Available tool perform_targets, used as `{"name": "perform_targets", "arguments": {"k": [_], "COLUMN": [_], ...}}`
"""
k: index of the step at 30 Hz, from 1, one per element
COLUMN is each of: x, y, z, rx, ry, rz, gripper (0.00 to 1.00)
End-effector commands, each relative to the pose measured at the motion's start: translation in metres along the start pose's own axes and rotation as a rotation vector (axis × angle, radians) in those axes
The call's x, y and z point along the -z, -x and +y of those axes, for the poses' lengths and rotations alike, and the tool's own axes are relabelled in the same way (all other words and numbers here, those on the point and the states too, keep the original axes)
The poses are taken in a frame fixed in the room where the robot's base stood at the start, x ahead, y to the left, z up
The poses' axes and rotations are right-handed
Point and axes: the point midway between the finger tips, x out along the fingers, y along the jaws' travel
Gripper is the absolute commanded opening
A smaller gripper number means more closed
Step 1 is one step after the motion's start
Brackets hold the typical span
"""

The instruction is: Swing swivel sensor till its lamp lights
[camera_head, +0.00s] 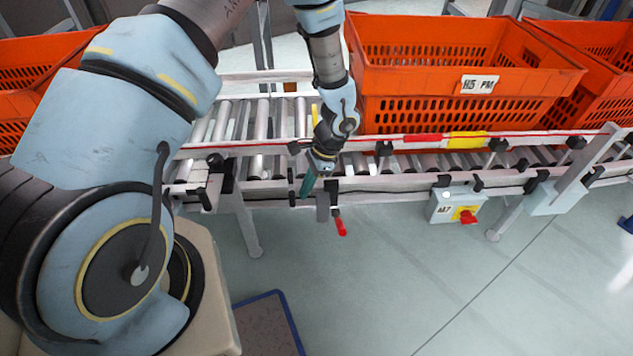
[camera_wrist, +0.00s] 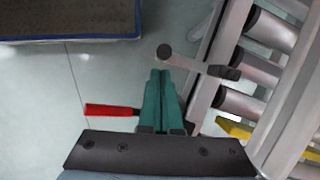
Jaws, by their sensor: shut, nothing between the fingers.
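My gripper (camera_head: 306,187) has teal fingers, shut and empty, pointing down at the front side of the roller conveyor (camera_head: 330,186). In the wrist view the fingers (camera_wrist: 160,80) lie side by side. A red-handled lever (camera_head: 340,222) hangs from the conveyor frame, just right of my gripper; its red grip (camera_wrist: 108,110) shows left of the fingers in the wrist view. Several small black units on brackets line the rail, one (camera_head: 215,162) left of my gripper. I cannot tell which is the swivel sensor, and I make out no lit lamp.
Orange totes (camera_head: 450,82) stand on the conveyor at right. A pale control box (camera_head: 441,208) with a red knob on a yellow plate hangs below the rail. A blue-edged mat (camera_head: 270,325) is on the floor; the floor at front right is clear.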

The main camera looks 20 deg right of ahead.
Motion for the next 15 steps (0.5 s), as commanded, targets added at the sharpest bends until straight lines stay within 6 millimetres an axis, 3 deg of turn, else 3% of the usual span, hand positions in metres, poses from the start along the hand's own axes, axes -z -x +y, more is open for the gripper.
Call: {"name": "perform_targets", "arguments": {"k": [15], "x": [-0.009], "y": [-0.0032], "z": [0.0003], "rx": [0.011], "ry": [-0.023], "rz": [-0.001], "gripper": [0.0]}}
